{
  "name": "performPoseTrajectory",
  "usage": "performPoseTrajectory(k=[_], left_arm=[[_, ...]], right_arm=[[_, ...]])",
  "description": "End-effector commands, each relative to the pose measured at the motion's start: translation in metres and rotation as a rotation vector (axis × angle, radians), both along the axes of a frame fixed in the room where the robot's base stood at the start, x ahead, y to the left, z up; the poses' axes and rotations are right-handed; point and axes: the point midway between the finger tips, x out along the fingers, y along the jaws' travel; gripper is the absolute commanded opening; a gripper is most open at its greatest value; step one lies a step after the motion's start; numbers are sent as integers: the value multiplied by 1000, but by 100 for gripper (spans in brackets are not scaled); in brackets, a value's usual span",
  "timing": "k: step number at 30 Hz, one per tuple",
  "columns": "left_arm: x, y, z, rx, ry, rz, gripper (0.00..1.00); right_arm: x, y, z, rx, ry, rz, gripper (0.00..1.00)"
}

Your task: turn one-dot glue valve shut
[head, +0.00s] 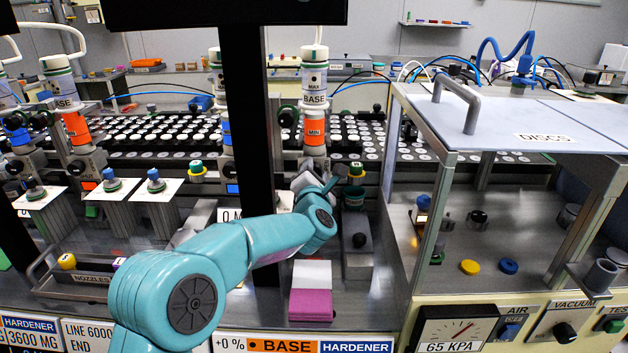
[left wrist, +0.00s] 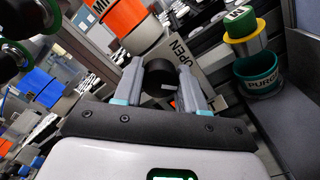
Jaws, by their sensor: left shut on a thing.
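My left gripper (head: 318,182) comes in from the lower left in the head view, just below the glue column marked BASE (head: 314,95) with its orange MIN band. In the left wrist view the two grey fingers of my left gripper (left wrist: 160,88) are shut on a black valve knob (left wrist: 158,74), one finger on each side. A plate marked OPEN (left wrist: 185,62) lies just behind the knob. The orange column (left wrist: 124,18) stands above it. My gripper hides most of the valve in the head view, and I cannot make out a dot mark. My right gripper is not in view.
The DISCS cabinet (head: 425,150) is to the right in the head view. White and purple blocks (head: 311,305) lie in front.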

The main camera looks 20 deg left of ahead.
Motion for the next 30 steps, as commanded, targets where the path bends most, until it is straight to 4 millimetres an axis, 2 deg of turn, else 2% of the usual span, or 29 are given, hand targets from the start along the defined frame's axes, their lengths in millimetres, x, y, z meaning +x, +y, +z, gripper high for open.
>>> performPoseTrajectory(k=[6, 18, 30], left_arm=[[0, -1, 3, 199, 49, -1, 10], [1, -2, 4, 526, 142, 0, 10], [1, -2, 3, 698, 190, 0, 10]], right_arm=[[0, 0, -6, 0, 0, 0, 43], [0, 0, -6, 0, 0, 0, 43], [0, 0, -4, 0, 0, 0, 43]])
